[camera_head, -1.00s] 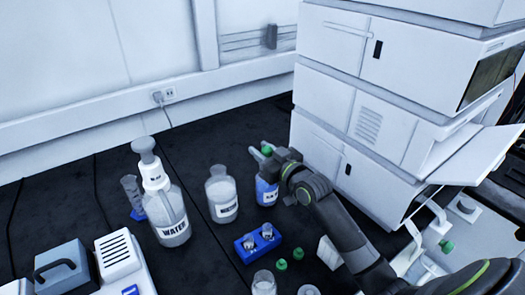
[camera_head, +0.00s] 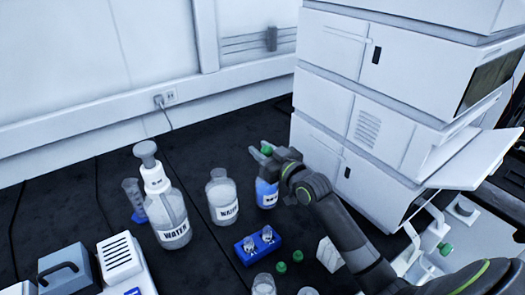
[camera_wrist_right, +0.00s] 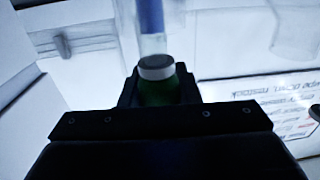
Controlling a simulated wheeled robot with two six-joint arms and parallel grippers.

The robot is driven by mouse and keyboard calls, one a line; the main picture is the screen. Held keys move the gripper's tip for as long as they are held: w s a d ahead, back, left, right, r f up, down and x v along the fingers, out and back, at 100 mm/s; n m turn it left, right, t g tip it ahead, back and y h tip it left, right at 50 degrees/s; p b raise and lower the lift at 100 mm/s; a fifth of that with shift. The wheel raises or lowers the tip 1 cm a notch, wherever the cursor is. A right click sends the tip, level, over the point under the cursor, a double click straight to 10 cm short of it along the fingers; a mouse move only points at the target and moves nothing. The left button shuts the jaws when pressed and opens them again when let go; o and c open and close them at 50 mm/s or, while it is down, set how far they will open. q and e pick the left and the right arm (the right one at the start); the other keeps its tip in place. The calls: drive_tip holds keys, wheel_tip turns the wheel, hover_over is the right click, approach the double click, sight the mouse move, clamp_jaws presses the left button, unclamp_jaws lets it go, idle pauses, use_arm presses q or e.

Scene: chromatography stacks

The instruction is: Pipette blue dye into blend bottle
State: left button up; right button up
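My right gripper (camera_head: 265,154) is at the table's middle right, above and close to a bottle of blue liquid (camera_head: 266,194). It is shut on a green-capped pipette (camera_head: 266,149). In the right wrist view the pipette (camera_wrist_right: 156,68) shows a green bulb between the fingers, a grey collar and a clear tube with blue in it. Where its tip lies relative to the bottle's mouth is hidden. A clear labelled bottle (camera_head: 222,198) stands just left of the blue one. I cannot tell which vessel is the blend bottle. My left gripper is out of view.
A WATER wash bottle (camera_head: 165,210) and a graduated cylinder (camera_head: 134,198) stand at left. A blue rack with small vials (camera_head: 258,245) and green caps (camera_head: 281,267) lie in front, with a glass jar (camera_head: 264,284) nearer. White stacked instruments (camera_head: 345,115) rise close behind my right arm.

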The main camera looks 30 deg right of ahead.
wheel_tip(320, 180, up, 11)
drive_tip(key=p, duration=1)
idle(0.5)
